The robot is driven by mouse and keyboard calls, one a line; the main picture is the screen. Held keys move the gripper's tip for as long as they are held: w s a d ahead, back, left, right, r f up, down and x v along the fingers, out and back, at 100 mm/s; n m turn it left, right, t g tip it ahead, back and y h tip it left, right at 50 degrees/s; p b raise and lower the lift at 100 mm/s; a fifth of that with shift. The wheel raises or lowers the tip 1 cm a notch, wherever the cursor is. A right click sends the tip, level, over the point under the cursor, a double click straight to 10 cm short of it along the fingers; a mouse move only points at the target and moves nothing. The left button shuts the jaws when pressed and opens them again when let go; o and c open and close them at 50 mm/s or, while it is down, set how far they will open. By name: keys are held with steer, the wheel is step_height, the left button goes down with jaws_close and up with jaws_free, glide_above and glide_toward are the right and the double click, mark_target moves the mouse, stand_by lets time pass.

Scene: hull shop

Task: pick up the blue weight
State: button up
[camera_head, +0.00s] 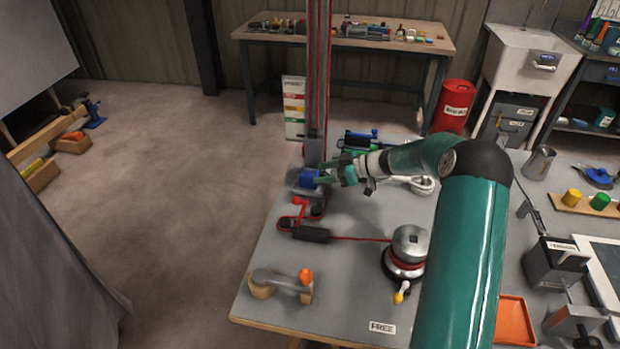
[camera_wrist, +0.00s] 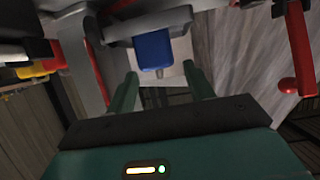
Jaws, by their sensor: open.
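The blue weight (camera_head: 309,178) is a small blue block at the foot of the red upright post, near the table's left edge. In the wrist view the blue weight (camera_wrist: 153,50) shows beyond and between my fingers, under a grey part. My gripper (camera_head: 328,174) is open, with green fingers, and reaches in from the right beside the weight. In the wrist view my gripper (camera_wrist: 160,84) has its two fingers apart with nothing held between them. The head view does not show clearly whether a finger touches the weight.
The red post (camera_head: 318,80) rises beside my gripper. A red lever with a black cylinder (camera_head: 310,234) lies in front on the grey table (camera_head: 345,270). A round metal winch (camera_head: 408,245) stands to the right. A wooden-based tool (camera_head: 280,284) lies near the front left corner.

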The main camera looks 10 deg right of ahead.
mark_target(316, 173)
steer(key=x, duration=0.5)
steer(key=shift+w+a+f, duration=0.1)
steer(key=shift+w+f, duration=0.1)
steer(key=shift+f, duration=0.05)
steer(key=c, duration=0.9)
steer(key=shift+r, duration=0.1)
steer(key=shift+c, duration=1.2)
steer(key=shift+r, duration=0.1)
